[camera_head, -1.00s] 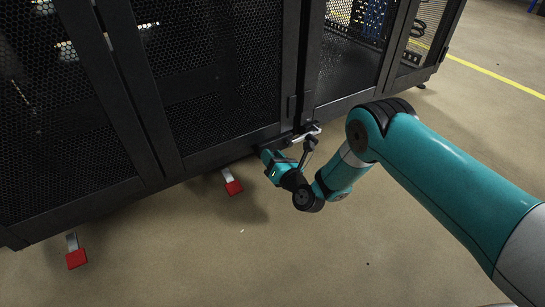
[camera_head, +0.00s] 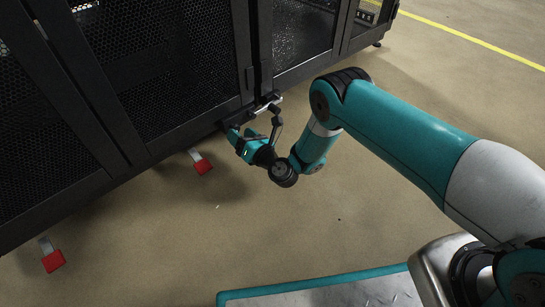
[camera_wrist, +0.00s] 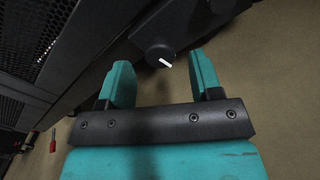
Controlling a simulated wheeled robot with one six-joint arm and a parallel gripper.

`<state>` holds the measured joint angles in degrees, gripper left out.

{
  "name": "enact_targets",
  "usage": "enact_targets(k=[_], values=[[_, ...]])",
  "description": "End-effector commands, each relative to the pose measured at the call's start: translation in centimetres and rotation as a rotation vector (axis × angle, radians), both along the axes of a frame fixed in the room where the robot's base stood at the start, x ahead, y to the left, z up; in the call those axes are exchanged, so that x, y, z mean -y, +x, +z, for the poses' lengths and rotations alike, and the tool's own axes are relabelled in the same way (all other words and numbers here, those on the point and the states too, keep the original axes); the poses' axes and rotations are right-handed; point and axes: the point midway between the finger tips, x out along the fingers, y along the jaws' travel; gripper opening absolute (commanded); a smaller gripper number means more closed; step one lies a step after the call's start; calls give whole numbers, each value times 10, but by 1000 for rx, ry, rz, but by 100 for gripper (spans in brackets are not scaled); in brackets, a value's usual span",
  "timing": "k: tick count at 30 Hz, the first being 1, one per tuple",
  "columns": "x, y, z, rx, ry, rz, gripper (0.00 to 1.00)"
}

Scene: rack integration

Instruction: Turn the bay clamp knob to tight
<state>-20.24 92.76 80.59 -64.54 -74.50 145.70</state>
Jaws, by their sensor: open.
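The bay clamp knob (camera_wrist: 158,53) is a round black knob with a white pointer mark, on the dark lower frame of the rack in the wrist view. The mark slants from upper left to lower right. My gripper (camera_wrist: 160,62) has two teal fingers, spread apart with the knob in the gap at the fingertips. I cannot see a finger touching it. In the head view, my gripper (camera_head: 235,134) is low at the rack's bottom edge and hides the knob.
The black mesh-door rack (camera_head: 245,60) fills the upper left. Red-tipped metal levers (camera_head: 203,166) stick out from under it near the floor. The concrete floor (camera_head: 150,230) in front is clear. A yellow line (camera_head: 470,36) runs at the upper right.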

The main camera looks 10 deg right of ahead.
Motion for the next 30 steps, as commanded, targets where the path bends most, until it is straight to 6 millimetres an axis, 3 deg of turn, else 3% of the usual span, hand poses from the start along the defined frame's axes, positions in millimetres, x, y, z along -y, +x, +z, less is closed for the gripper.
enact_targets(k=[3,20,30], values=[[9,-10,8,-3,0,-4,59],[38,-53,10,-1,1,-4,59],[65,-93,8,-1,0,-5,59]])
